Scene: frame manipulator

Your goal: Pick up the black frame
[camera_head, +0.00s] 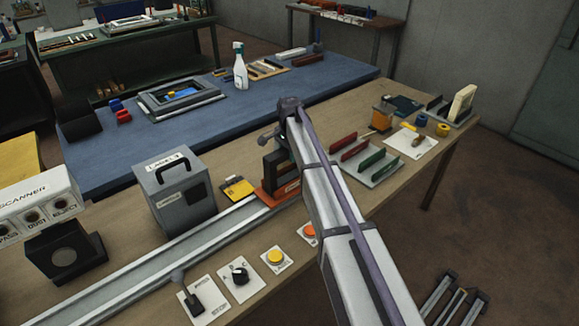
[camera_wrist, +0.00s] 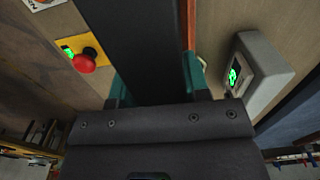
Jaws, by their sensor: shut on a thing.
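In the wrist view, my gripper (camera_wrist: 155,88) has teal fingers on both sides of a broad black bar, which I take to be part of the black frame (camera_wrist: 145,35). The fingers are shut on it. The bar runs up out of the picture, and my dark gripper body hides its near end. In the head view, a dark upright frame shape (camera_head: 272,172) stands at an orange base (camera_head: 268,197) on the rail, partly behind my arm. My gripper cannot be made out there; my arm covers that area.
In the head view, a grey box (camera_head: 175,195) stands left of the orange base, and a rack (camera_head: 368,160) with red and green frames stands right. Buttons (camera_head: 276,257) line the front edge. In the wrist view, a red button (camera_wrist: 84,61) and a grey box (camera_wrist: 256,75) flank the bar.

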